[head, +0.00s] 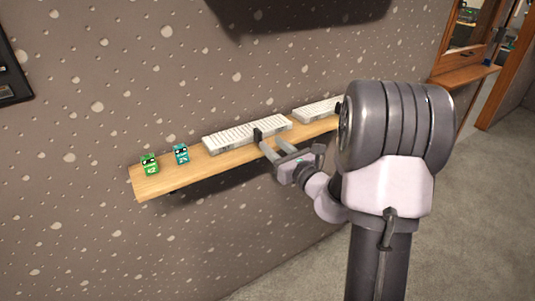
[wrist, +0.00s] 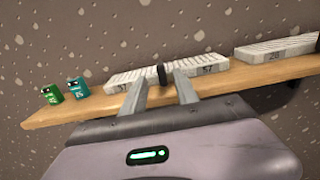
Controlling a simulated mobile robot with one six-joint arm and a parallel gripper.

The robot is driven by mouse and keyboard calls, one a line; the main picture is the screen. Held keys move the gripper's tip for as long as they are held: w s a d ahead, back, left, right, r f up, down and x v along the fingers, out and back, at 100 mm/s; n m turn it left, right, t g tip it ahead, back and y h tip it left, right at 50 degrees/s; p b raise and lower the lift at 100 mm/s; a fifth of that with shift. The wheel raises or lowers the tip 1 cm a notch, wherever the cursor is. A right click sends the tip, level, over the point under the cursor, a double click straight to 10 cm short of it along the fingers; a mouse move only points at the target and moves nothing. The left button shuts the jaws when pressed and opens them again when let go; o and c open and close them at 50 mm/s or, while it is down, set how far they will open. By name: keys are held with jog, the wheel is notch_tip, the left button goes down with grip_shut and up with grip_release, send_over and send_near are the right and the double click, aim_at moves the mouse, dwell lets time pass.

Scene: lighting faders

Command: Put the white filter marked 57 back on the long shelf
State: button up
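The white ribbed filter marked 57 (wrist: 207,70) lies flat on the long wooden shelf (wrist: 75,109), with a black upright handle (wrist: 162,75) at its front edge. In the head view the filter (head: 235,136) sits near the middle of the shelf (head: 155,184). My gripper (wrist: 161,80) is open, its two grey fingers apart, with the black handle between them in the wrist view. Gaps show on both sides of the handle. In the head view my gripper (head: 270,143) is at the shelf's front edge. The left finger partly hides another mark on the filter's front.
A second white filter marked 28 (wrist: 275,48) lies farther right on the shelf. A green block (head: 149,164) and a teal block (head: 182,154) stand at the left end. The speckled wall is close behind. A dark wall-mounted thing (head: 300,12) hangs above.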

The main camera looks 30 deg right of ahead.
jog(key=s+a+r+n+g+y, duration=0.25)
jog(key=a+n, duration=0.25)
jog(key=a, duration=0.3)
jog(key=s+a+r+n+g+y, duration=0.25)
jog(key=s+a+n+y, duration=0.2)
jog(key=a, duration=0.45)
jog(key=s+a+r+n+g+y, duration=0.1)
jog(key=s+a+n+g+y, duration=0.2)
jog(key=a+n, duration=0.4)
jog(key=s+a+f+n+g+h, duration=0.2)
jog(key=s+a+n+g, duration=0.4)
jog(key=s, duration=0.5)
jog(key=s+d+f+n+t+h+b, duration=0.1)
jog(key=s+d+f+n+h+b, duration=0.1)
jog(key=s+d+f+n+h, duration=0.2)
jog(key=s+d+n+h, duration=0.3)
jog(key=s+n, duration=0.1)
jog(key=s, duration=0.1)
jog(key=shift+t+b, duration=0.4)
jog(key=shift+d+f, duration=0.1)
